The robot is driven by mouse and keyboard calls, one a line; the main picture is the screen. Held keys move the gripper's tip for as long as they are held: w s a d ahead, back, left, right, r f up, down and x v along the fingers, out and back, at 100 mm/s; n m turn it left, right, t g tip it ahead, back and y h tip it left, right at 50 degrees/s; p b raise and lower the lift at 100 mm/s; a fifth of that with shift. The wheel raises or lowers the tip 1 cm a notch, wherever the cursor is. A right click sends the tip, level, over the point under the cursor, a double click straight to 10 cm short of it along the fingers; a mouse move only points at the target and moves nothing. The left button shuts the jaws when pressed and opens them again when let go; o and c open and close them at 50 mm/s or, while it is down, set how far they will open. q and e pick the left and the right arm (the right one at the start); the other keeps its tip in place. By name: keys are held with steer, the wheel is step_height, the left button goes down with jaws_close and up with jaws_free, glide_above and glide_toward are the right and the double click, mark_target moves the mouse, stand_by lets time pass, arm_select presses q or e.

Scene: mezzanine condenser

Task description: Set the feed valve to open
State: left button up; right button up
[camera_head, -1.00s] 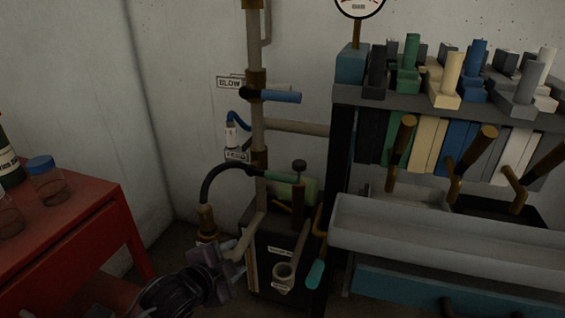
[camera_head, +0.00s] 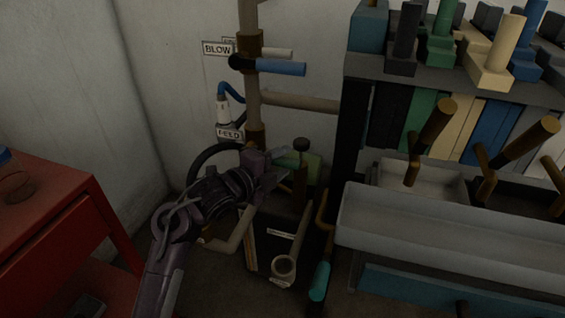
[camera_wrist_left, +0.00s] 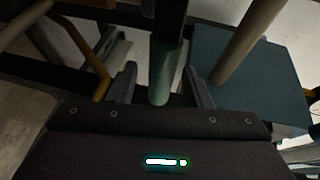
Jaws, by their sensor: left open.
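The feed valve's green handle (camera_head: 291,161) sticks out to the right from the vertical pipe, beside the FEED label (camera_head: 229,135). It looks roughly level, and the valve body is largely hidden behind my gripper. My left gripper (camera_head: 279,167) is open at the handle. In the left wrist view, the green handle (camera_wrist_left: 162,75) lies between the two spread fingers, with a gap visible on each side. My right gripper is not in view.
Above is a blue-handled valve (camera_head: 282,68) near the BLOW label (camera_head: 217,48). A grey trough (camera_head: 450,232) is at right, a red table (camera_head: 50,225) at left.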

arm_select(q)
steer(key=shift+w+d, duration=0.3)
steer(key=shift+w, duration=0.05)
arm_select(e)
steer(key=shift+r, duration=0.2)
arm_select(q)
jaws_close()
